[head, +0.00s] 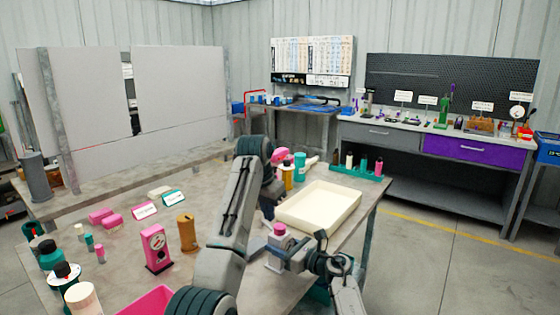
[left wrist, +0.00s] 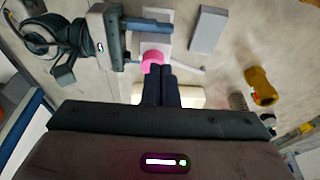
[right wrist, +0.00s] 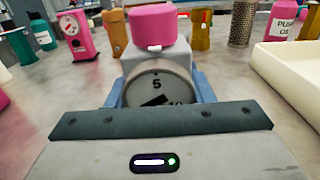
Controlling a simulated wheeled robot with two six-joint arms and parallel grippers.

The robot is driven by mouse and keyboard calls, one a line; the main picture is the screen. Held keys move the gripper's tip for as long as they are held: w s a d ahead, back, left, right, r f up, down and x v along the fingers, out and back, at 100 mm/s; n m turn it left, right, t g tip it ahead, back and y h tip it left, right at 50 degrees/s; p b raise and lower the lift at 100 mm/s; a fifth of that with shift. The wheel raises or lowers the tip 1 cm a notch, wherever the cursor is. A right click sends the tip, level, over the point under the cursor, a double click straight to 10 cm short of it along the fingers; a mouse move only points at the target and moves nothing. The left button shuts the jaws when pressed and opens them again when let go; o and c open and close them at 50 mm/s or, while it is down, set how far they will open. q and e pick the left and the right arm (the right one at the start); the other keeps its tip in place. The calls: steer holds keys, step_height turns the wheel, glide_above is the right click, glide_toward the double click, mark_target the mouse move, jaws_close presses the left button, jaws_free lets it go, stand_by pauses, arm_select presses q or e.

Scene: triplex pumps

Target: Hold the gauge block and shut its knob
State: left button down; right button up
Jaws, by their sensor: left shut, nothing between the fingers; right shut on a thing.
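The gauge block (right wrist: 157,62) is a pale block with a round dial on its front and a pink knob (right wrist: 152,25) on top. In the right wrist view it sits between the blue fingers of my right gripper (right wrist: 157,92), which is shut on it. In the head view the pink knob (head: 280,229) shows above the right gripper (head: 275,262), beside the cream tray. My left gripper (left wrist: 160,78) is shut and empty. In the left wrist view its fingertips are close to the pink knob (left wrist: 152,60); I cannot tell if they touch. My left arm partly hides this area in the head view.
The cream tray (head: 340,221) stands right of the block. Left of my left arm are a pink gauge unit (head: 156,248), a mustard cylinder (head: 187,234), pink blocks (head: 101,216) and several bottles. A pink bin (head: 150,302) is at the front. A green rack (head: 357,173) lies behind the tray.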

arm_select(q)
steer(key=shift+r, duration=0.75)
arm_select(e)
steer(key=o, duration=1.4)
steer(key=shift+d, duration=0.1)
